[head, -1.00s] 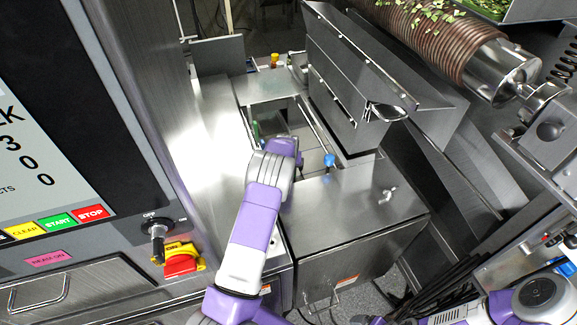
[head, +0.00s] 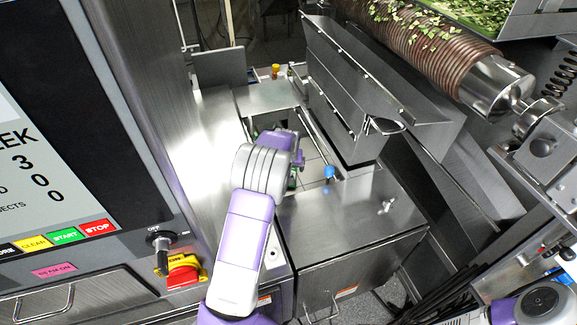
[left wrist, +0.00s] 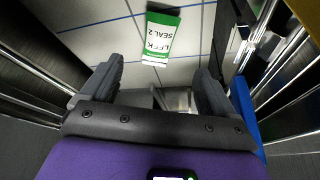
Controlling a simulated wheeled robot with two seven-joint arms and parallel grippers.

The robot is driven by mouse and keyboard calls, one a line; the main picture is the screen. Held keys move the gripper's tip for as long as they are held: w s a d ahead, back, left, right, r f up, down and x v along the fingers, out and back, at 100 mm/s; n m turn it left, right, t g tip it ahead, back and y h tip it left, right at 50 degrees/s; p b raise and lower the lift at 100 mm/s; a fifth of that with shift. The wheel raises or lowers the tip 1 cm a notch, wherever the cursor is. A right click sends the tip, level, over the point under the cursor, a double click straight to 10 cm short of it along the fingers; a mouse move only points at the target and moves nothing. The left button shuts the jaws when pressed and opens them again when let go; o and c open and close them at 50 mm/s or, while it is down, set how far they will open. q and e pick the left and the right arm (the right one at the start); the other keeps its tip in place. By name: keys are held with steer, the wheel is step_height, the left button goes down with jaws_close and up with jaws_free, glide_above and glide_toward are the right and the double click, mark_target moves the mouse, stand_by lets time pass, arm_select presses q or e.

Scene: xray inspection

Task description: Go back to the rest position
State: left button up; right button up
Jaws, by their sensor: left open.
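My left arm reaches from the bottom of the head view, its wrist (head: 265,172) over the opening between the steel surfaces. Its fingertips are hidden there behind the wrist. In the left wrist view my left gripper (left wrist: 158,72) is open, with nothing between its two dark fingers. A green and white packet marked LEEK SEAL 2 (left wrist: 160,38) lies beyond the fingertips on a pale tiled surface, apart from them. My right gripper is not in view; only part of my right arm shows at the bottom right of the head view.
A control panel with colored buttons (head: 63,236) and a red and yellow switch (head: 184,271) stand at left. A steel chute (head: 345,75) and a ribbed brown roller (head: 430,42) rise at right. A blue knob (head: 329,172) sits close to my wrist. The steel top (head: 345,215) is mostly clear.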

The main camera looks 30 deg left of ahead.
arm_select(q)
steer(key=shift+f, duration=0.1)
steer(key=b+x, duration=0.2)
steer(key=x, duration=1)
steer(key=shift+a+f, duration=0.1)
steer(key=shift+f, duration=0.15)
steer(key=shift+r, duration=1.25)
